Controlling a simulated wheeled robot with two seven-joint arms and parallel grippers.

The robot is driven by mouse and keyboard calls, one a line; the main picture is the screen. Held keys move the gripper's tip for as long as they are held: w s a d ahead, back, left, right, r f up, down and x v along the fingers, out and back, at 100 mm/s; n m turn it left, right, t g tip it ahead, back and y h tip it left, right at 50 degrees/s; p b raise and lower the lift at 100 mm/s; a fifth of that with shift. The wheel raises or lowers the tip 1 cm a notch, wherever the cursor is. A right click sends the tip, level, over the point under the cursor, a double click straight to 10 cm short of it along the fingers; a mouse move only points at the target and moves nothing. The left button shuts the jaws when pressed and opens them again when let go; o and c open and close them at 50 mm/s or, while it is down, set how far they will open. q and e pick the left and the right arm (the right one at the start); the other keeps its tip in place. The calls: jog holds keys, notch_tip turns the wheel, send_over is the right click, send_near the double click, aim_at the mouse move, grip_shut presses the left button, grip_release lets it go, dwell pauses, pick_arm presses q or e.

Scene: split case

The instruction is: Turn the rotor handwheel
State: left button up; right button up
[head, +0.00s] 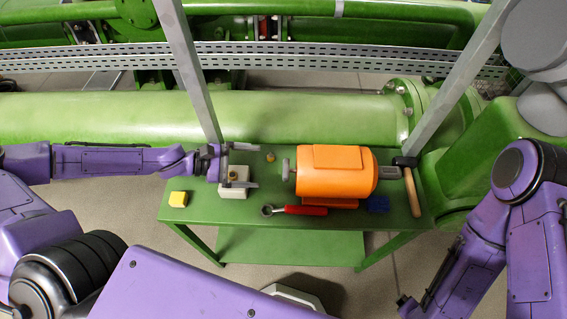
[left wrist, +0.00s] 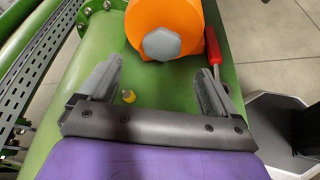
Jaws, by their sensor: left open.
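The rotor handwheel (head: 286,170) is a small grey knob on the left end of the orange case (head: 337,172), which lies on the green table. In the left wrist view the handwheel (left wrist: 162,44) faces me as a grey lobed disc on the orange case (left wrist: 168,14). My left gripper (head: 256,166) is open and empty, to the left of the handwheel and pointing at it. In the left wrist view its fingers (left wrist: 158,80) are spread wide, with the handwheel ahead of the gap and apart from both. My right arm shows at the right, its gripper out of frame.
A pale block with a brass piece (head: 233,190) sits under my left gripper. Grey posts (head: 190,75) and a green pipe (head: 290,118) stand behind.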

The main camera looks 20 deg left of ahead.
aim_at(290, 170)
pick_arm(q)
jog(key=d+f+b, duration=0.2)
jog(key=d+b, duration=0.1)
jog(key=shift+w+d+f+b, duration=0.25)
jog(key=shift+w+f+b, duration=0.05)
jog(key=shift+w+f, duration=0.05)
jog(key=x, duration=0.1)
jog(key=b+x, duration=0.1)
jog(key=x, duration=0.1)
jog(key=b+x, duration=0.1)
jog(key=shift+w+d+r, duration=0.1)
jog(key=shift+w+r, duration=0.15)
jog(key=shift+w, duration=0.2)
jog(key=shift+d, duration=0.3)
jog(key=shift+d+r, duration=0.1)
jog(key=shift+r, duration=0.1)
jog(key=shift+w, duration=0.1)
jog(key=c, duration=1.1)
jog(key=shift+o, duration=0.2)
jog(key=shift+r+p, duration=0.2)
jog(key=shift+p, duration=0.3)
jog(key=shift+f+n+g, duration=0.1)
jog(key=shift+n+g, duration=0.2)
jog(key=shift+f, duration=0.1)
pick_arm(e)
notch_tip(290, 170, down, 6)
jog(key=shift+s, duration=0.15)
